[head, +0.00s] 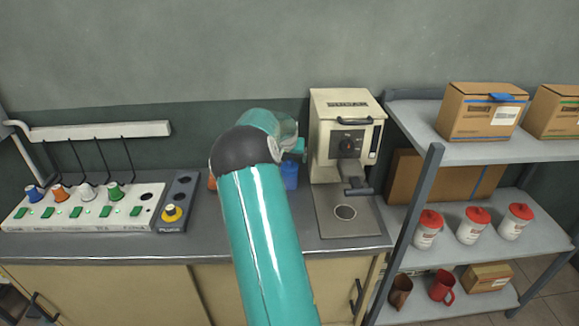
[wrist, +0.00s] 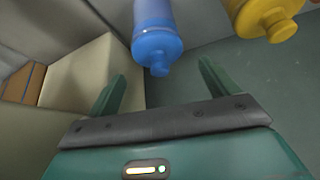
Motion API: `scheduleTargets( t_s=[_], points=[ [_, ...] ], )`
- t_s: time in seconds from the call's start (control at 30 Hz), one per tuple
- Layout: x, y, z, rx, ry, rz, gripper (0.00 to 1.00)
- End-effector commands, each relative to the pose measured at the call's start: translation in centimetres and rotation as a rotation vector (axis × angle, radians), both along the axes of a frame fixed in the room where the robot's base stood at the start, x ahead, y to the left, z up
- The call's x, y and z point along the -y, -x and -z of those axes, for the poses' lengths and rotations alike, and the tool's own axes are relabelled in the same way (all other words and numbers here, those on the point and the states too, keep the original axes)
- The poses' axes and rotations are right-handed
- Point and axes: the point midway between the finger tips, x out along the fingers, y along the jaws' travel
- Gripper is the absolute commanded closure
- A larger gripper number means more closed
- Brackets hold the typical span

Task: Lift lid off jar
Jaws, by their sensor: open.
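In the wrist view a blue jar (wrist: 155,38) with a rounded, knobbed lid (wrist: 157,55) shows just beyond my gripper (wrist: 162,72). My gripper is open, with one finger on each side of the knob's line and clear space around it. How far the knob is from the fingertips is hard to tell. A yellow jar (wrist: 262,15) with a similar knob is at the upper right. In the head view part of a blue item (head: 290,174) shows on the counter behind my arm, which hides most of my gripper there.
A cream press machine (head: 345,130) stands right of my arm on the grey counter (head: 220,240). A switch panel (head: 85,208) with coloured knobs is at the left. A shelf (head: 500,150) at the right holds boxes, mugs and red-lidded white jars (head: 473,226).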

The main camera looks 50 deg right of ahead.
Motion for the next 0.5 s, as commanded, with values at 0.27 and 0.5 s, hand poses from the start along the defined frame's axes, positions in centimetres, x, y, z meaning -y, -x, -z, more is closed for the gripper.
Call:
scheduleTargets(
  t_s=[0.27, 0.5],
  points=[
    [1.1, -0.6, 2.2, 0.001, 0.0, 0.0, 0.14],
    [1.1, -0.6, 2.2, 0.001, 0.0, 0.0, 0.3]
  ],
)
